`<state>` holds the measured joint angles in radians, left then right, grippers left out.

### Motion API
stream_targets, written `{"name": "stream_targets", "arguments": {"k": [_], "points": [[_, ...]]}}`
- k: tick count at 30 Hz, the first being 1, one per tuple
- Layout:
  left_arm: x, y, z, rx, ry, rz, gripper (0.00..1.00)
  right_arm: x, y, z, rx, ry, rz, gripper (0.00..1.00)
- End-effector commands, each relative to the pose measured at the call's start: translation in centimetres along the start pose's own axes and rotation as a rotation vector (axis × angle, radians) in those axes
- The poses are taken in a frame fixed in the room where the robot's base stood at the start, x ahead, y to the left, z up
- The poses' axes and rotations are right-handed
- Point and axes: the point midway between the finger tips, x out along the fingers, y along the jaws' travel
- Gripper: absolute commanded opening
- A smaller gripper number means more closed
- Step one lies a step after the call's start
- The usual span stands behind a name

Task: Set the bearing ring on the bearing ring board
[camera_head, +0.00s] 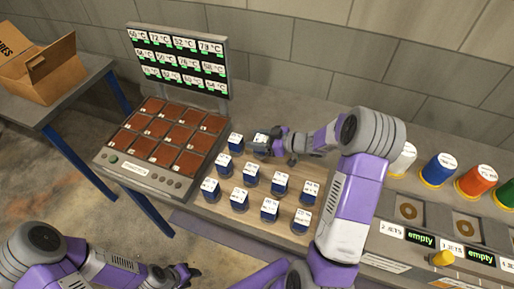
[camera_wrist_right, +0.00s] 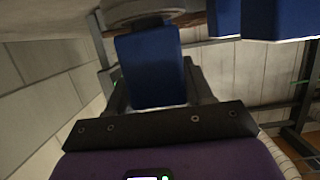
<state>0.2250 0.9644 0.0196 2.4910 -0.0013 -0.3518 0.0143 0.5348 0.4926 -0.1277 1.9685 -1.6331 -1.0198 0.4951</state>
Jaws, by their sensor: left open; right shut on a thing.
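My right gripper (camera_head: 270,143) is at the back of the group of blue blocks, shut on a blue block with a white printed top (camera_head: 260,141). In the right wrist view this blue block (camera_wrist_right: 150,68) sits between the two fingers. I cannot tell from the head view whether it is lifted. My left gripper (camera_head: 186,275) is open and empty at the lower left, in front of the bench. No label for the bearing ring or its board is readable; flat golden rings show in grey recesses, one in the left recess (camera_head: 409,210).
Several blue blocks (camera_head: 250,172) stand close around the right gripper. A console with brown square pads (camera_head: 160,137) and a raised temperature display (camera_head: 180,58) is to the left. Blue, orange and green spools (camera_head: 439,169) and a yellow knob (camera_head: 442,258) are at the right.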

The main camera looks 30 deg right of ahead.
Motion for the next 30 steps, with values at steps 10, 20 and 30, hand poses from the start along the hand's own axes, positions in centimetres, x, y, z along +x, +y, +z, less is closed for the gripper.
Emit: {"name": "stream_targets", "arguments": {"k": [10,20,30], "points": [[0.8,-0.3,-0.1,0.000,0.001,0.000,0.43,1.0,0.0,3.2,-0.001,0.003,0.000,0.01],[0.9,-0.3,-0.1,0.000,0.001,0.000,0.43,1.1,0.0,3.6,0.001,0.000,0.000,0.53],[0.9,-0.3,-0.1,0.000,0.001,0.000,0.43,1.1,0.0,3.5,0.001,0.000,0.000,0.77]]}}
